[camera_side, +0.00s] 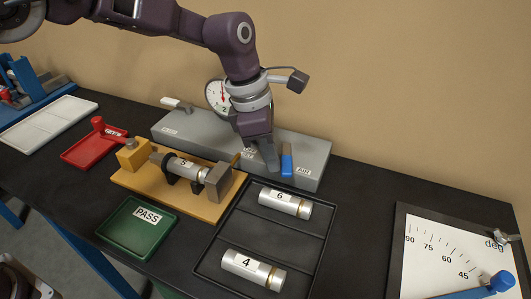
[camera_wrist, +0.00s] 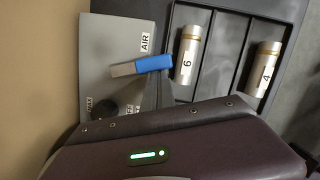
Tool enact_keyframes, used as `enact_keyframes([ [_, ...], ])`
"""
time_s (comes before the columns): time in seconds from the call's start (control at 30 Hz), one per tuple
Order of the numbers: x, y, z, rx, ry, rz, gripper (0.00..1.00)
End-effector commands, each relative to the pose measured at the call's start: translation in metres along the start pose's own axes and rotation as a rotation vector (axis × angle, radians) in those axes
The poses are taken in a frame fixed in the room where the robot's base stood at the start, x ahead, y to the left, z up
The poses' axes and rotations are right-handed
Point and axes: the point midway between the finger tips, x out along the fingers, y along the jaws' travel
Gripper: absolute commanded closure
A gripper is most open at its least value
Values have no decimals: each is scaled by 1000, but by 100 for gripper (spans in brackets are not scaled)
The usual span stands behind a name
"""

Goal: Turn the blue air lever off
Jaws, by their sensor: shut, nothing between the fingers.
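The blue air lever (camera_side: 286,163) sits at the right end of the grey control box (camera_side: 310,150), close to the AIR label. In the wrist view the lever (camera_wrist: 154,63) has a blue handle and a grey end, and lies nearly crosswise with its blue end toward the tray. My gripper (camera_side: 271,164) points down just left of the lever in the side view, shut and empty. In the wrist view the fingers (camera_wrist: 156,86) are right beside the blue handle. I cannot tell whether they touch it.
A dial gauge (camera_side: 218,96) with a red needle stands behind the box. A cylinder numbered 5 (camera_side: 186,169) sits in an orange fixture (camera_side: 205,211). A black tray (camera_side: 232,222) holds cylinders 6 (camera_side: 284,201) and 4 (camera_side: 253,270). A green PASS tray (camera_side: 139,228) is at the front.

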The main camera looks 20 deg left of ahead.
Motion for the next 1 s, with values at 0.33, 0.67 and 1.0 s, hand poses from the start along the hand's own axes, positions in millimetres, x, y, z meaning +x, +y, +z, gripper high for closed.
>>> enact_keyframes([
  [0.33, 5, -8, 22, -185, -1, 46, 100],
  [0.67, 11, -7, 43, -182, -1, 46, 100],
  [1.0, 16, 0, 62, -182, -1, 47, 100],
])
